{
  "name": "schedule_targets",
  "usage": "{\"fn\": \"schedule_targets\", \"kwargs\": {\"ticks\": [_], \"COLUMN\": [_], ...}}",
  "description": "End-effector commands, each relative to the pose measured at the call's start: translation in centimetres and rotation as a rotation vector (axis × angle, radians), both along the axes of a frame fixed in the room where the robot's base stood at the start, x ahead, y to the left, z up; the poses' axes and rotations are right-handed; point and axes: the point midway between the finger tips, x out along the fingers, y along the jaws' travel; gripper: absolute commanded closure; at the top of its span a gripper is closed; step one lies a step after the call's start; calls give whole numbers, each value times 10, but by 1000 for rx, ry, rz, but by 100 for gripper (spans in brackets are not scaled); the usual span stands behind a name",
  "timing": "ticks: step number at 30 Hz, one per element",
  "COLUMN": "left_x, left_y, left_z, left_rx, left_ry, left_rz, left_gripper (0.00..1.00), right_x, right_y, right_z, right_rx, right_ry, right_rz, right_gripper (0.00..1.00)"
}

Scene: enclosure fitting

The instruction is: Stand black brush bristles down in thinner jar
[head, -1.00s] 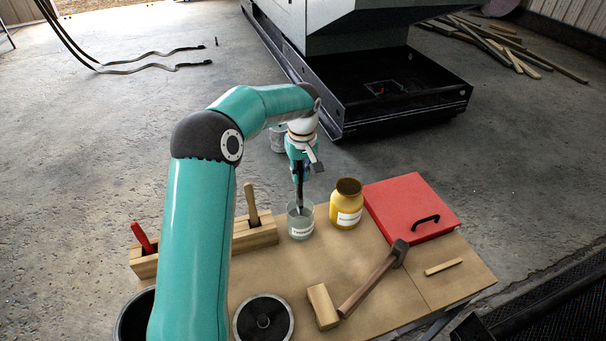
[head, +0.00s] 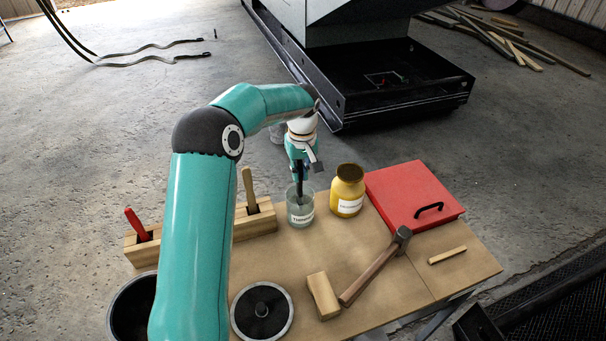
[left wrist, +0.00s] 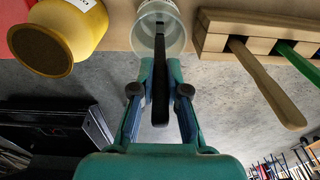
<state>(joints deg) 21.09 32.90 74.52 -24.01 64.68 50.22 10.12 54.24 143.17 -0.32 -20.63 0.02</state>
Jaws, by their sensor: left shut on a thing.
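My left gripper (head: 300,172) is shut on the black brush (head: 300,188) and holds it upright, pointing down at the thinner jar. The jar (head: 300,212) is clear glass with a white label and stands on the table. The brush's lower end is inside the jar's mouth; whether it touches the bottom cannot be told. In the left wrist view, the brush's black handle (left wrist: 161,95) runs between the fingers (left wrist: 160,75), with the jar's rim (left wrist: 178,38) around its far end. The bristles are not clearly visible. My right gripper is not in view.
A yellow jar (head: 347,190) stands right of the thinner jar. A wooden rack (head: 255,223) with handled tools is at left.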

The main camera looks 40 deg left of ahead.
Motion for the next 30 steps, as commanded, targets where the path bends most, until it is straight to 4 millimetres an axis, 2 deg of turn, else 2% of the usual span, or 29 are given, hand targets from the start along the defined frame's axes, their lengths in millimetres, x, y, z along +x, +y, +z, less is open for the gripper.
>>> {"fn": "schedule_targets", "kwargs": {"ticks": [3, 4, 9, 21, 26, 30], "left_x": [0, 0, 0, 0, 0, -1], "left_y": [0, 0, 0, 0, -1, -3], "left_z": [0, 0, 0, 6, 26, 54], "left_rx": [0, 0, 0, 1, 2, 2], "left_ry": [0, 0, 0, 0, -3, -5], "left_rz": [0, 0, 0, 0, 1, 1], "left_gripper": [100, 85, 57, 57, 57, 57], "right_x": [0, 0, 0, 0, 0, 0], "right_y": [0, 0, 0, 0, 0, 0], "right_z": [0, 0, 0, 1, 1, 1], "right_rx": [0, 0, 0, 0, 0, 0], "right_ry": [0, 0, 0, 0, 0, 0], "right_rz": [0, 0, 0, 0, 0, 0], "right_gripper": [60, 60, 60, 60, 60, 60]}}
